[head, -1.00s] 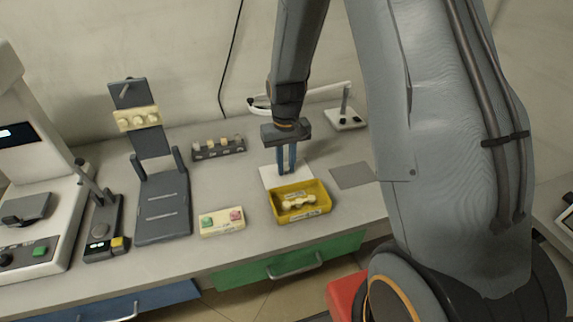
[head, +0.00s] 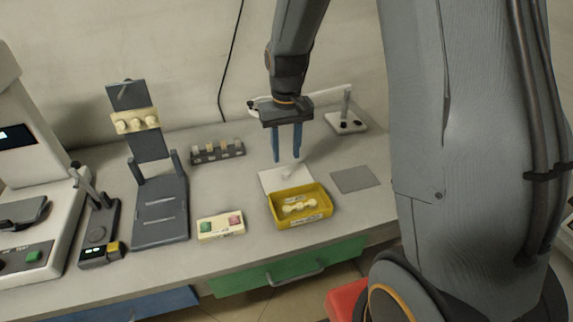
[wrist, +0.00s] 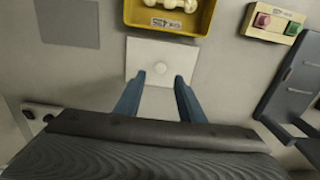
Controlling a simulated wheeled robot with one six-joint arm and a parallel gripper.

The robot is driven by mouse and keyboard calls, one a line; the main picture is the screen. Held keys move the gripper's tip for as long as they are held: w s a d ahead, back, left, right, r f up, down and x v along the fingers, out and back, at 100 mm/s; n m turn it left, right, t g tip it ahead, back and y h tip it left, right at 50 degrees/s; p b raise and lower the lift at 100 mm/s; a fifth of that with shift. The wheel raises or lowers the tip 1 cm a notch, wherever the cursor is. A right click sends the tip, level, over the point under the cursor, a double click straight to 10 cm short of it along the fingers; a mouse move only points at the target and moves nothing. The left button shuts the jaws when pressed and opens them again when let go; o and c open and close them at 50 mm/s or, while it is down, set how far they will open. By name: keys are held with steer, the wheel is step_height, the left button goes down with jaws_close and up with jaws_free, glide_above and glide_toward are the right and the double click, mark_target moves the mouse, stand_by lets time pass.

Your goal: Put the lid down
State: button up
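The lid appears to be a white square plate with a small round knob (wrist: 160,67). It lies flat on the bench behind the yellow bin, and in the head view its white surface (head: 270,182) shows below my gripper. I cannot tell whether the plate and knob are one piece or whether the knob belongs to a smaller piece on a white pad. My gripper (head: 287,158) is open and empty, above the knob and apart from it. In the wrist view the two blue fingers (wrist: 157,83) stand apart, with the knob between and beyond their tips.
The yellow bin (head: 318,212) holds pale dumbbell-shaped parts, close in front of the plate. A grey square (head: 355,179) lies to its right. A button box (head: 220,226), a small rack (head: 217,153) and a dark stand (head: 160,210) are to the left.

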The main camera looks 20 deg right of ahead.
step_height(320, 180, up, 5)
steer(key=s+f, duration=0.2)
steer(key=s, duration=1.5)
steer(key=shift+s+t+b, duration=0.15)
steer(key=shift+t+b, duration=0.25)
steer(key=shift+d+f, duration=0.1)
